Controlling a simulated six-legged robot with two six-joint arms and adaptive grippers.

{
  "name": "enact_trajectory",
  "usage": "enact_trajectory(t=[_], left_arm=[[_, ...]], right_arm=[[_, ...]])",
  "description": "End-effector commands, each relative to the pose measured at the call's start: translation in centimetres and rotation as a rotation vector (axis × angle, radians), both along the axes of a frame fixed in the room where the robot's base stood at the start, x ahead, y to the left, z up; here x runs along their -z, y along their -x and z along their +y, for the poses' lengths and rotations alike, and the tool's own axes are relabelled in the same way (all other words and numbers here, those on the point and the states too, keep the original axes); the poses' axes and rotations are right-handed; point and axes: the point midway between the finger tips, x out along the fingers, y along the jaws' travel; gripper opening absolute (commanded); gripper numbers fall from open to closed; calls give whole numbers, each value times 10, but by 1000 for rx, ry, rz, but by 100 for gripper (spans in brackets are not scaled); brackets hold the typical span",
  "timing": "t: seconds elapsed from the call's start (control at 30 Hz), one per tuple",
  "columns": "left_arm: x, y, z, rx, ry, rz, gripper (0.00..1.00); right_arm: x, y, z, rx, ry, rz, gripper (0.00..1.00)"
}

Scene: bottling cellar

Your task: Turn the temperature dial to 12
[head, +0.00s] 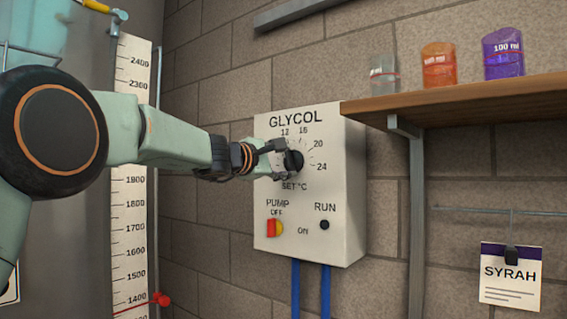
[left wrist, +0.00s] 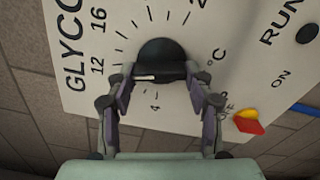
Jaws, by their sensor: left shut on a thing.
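The black temperature dial (head: 294,160) is on the front of the white GLYCOL control box (head: 345,215), with a ring of numbers around it. My left gripper (head: 280,158) is shut on the dial. In the left wrist view the fingers (left wrist: 163,90) hold the dial (left wrist: 163,52) from both sides. A white mark on the dial's grip points left in that view, roughly toward the 12; the exact reading cannot be told. The fingers hide part of the scale near 8. My right gripper is not in view.
Below the dial are the red and yellow PUMP switch (head: 274,228) and the RUN button (head: 325,225). A wooden shelf (head: 470,97) with several cups juts out at upper right. A tank gauge (head: 130,200) stands at left. Blue pipes (head: 311,290) run below the box.

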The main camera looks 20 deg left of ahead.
Motion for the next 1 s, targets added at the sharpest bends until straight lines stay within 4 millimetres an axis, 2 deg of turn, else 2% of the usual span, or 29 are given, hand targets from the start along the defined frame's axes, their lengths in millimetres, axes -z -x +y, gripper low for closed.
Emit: enact_trajectory(t=[0.57, 0.6, 0.87, 1.0], left_arm=[[3, 0, 0, 2, 31, 16, 21], [3, 0, 0, 2, 31, 16, 53], [2, 0, 0, 1, 31, 14, 75], [1, 0, 0, 1, 31, 13, 75]], right_arm=[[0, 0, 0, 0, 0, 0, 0], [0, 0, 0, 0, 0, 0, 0], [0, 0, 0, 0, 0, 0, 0], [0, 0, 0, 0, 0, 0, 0]])
